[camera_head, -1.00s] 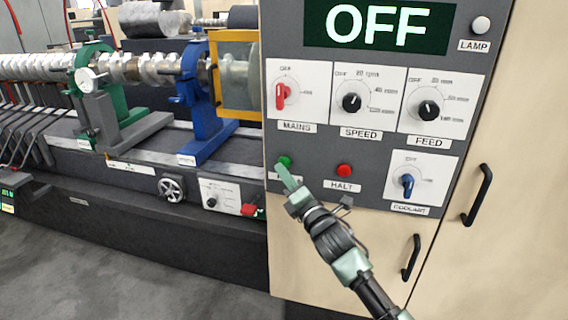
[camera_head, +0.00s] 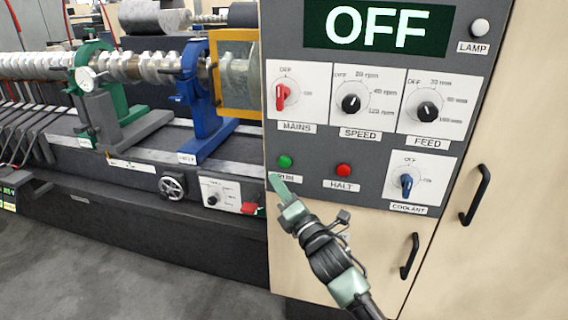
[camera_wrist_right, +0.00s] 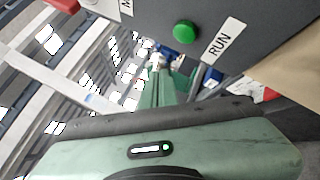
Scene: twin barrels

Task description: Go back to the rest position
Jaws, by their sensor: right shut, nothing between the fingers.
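My right gripper (camera_head: 277,184) is shut and empty, its tip just below the green RUN button (camera_head: 285,161) on the grey control panel (camera_head: 315,215). In the right wrist view the gripper fingers (camera_wrist_right: 170,88) point toward the machine, with the green button (camera_wrist_right: 186,31) and its RUN label beside them. Whether the tip touches the panel I cannot tell. The display (camera_head: 378,27) reads OFF. The red mains switch (camera_head: 281,97) points up toward OFF. My left gripper does not show.
The red HALT button (camera_head: 344,171) and the blue coolant knob (camera_head: 406,181) are right of the gripper. Cabinet handles (camera_head: 475,195) stick out at the right. A long lathe (camera_head: 140,110) fills the left. Bare floor (camera_head: 140,270) lies in front.

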